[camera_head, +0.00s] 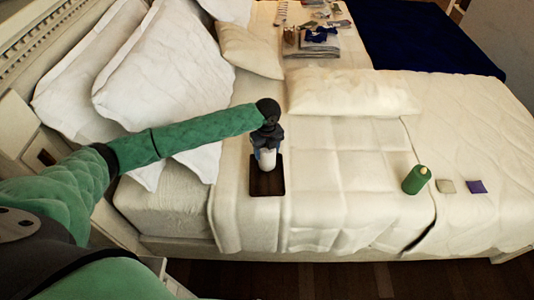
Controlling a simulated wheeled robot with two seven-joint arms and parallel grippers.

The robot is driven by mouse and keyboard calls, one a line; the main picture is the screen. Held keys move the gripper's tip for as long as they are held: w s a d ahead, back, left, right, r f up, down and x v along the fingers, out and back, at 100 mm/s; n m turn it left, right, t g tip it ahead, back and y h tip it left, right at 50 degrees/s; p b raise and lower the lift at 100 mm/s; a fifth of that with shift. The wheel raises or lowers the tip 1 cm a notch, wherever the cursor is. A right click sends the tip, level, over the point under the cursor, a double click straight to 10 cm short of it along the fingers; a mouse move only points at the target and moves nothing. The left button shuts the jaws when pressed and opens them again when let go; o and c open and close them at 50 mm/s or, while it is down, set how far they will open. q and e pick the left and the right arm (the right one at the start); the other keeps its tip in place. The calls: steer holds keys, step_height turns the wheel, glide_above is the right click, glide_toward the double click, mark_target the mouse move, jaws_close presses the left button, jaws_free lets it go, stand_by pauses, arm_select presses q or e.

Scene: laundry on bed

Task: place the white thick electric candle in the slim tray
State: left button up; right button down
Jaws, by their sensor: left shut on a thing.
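The white thick electric candle (267,160) is upright between the fingers of my left gripper (266,150), which is shut on it. The gripper points down and hides the candle's upper part. The slim tray (267,187) is a dark, narrow rectangle lying on the near part of the bed. The candle shows over the far end of the tray; I cannot tell whether its base touches the tray. My right gripper is not in view.
White pillows (165,70) lie at the left. Folded laundry (312,42) lies at the back. The cover between tray and green candle is clear.

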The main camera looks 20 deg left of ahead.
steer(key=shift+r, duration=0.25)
arm_select(q)
steer(key=shift+f, duration=0.1)
steer(key=o, duration=1.1)
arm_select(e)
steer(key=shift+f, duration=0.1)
arm_select(q)
steer(key=shift+r, duration=0.55)
step_height(320, 180, up, 10)
steer(key=b, duration=0.3)
steer(key=shift+r, duration=0.55)
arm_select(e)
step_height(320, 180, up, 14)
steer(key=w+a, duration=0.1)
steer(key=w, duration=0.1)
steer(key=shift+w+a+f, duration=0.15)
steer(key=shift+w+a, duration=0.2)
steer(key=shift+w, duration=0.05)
